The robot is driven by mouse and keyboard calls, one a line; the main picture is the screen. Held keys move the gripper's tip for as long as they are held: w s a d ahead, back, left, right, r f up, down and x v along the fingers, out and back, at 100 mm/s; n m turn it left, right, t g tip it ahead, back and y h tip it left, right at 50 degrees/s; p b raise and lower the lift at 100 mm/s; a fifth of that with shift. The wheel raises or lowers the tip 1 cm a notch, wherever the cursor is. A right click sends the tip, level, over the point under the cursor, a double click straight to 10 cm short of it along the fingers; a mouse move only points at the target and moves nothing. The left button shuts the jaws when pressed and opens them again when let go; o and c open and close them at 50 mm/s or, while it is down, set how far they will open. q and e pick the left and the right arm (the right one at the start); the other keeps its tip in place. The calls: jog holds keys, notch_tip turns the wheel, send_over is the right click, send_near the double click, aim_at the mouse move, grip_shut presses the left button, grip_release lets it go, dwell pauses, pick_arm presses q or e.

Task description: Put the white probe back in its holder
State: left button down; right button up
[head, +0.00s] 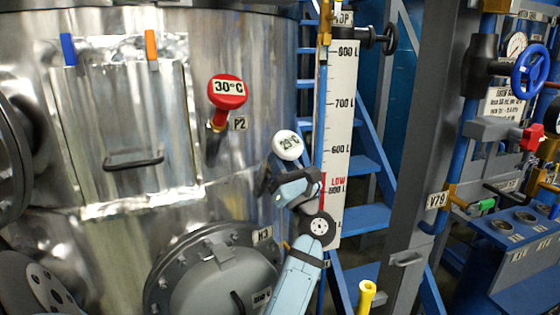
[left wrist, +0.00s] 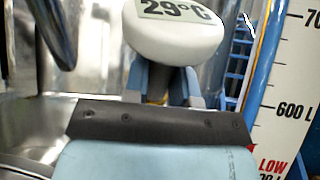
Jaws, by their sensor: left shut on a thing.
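The white probe (head: 288,145) has a round white head with a temperature readout. In the left wrist view the white probe (left wrist: 175,38) reads 29°C. My left gripper (head: 292,172) is shut on the probe just below its head, and the fingers (left wrist: 165,85) show on both sides of its stem in the left wrist view. The probe is held in front of the right side of the steel vessel. Its lower end is hidden by the gripper. I cannot make out its holder. My right gripper is not in view.
A red probe (head: 228,92) reading 30°C sits in the vessel (head: 255,50) beside a P2 label. A white level scale (head: 338,120) stands close right of my gripper. A round hatch (head: 215,275) is below left. A yellow tube (head: 366,292) stands at lower right.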

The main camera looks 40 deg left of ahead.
aim_at(294, 159)
pick_arm(q)
jog(key=shift+s+d+r+p, duration=0.15)
jog(key=shift+d+r+p, duration=0.15)
jog(key=shift+d+r, duration=0.45)
jog(key=shift+s+d+r+p, duration=0.1)
jog(key=shift+d+r+p, duration=0.2)
jog(key=shift+d+r, duration=0.4)
jog(key=shift+r, duration=0.25)
jog(key=d+r, duration=0.1)
jog(key=d+r+p, duration=0.1)
jog(key=d+r, duration=0.1)
jog(key=shift+s+r, duration=0.3)
dwell(0.5)
